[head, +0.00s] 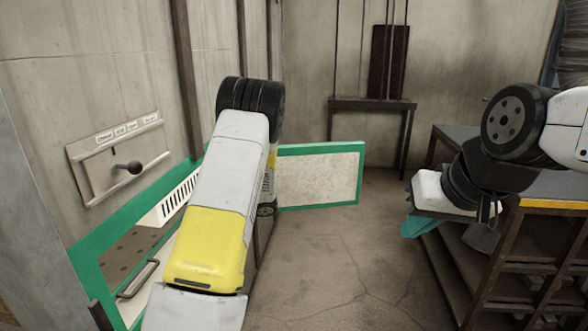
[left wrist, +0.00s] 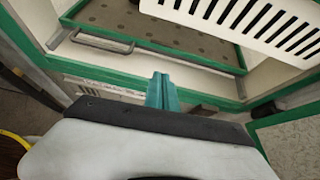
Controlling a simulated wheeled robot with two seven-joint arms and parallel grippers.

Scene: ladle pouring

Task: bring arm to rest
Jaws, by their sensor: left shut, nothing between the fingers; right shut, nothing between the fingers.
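In the left wrist view my left gripper (left wrist: 163,90) shows as teal fingers close together and empty, in front of the green-framed opening.
A green-framed opening (head: 88,254) in the left wall has a slotted white panel (head: 178,200) and a metal handle (head: 138,279). Its green-edged door (head: 320,178) stands open beyond my left arm. The workbench (head: 540,187) is at right. Bare floor (head: 345,260) lies between.

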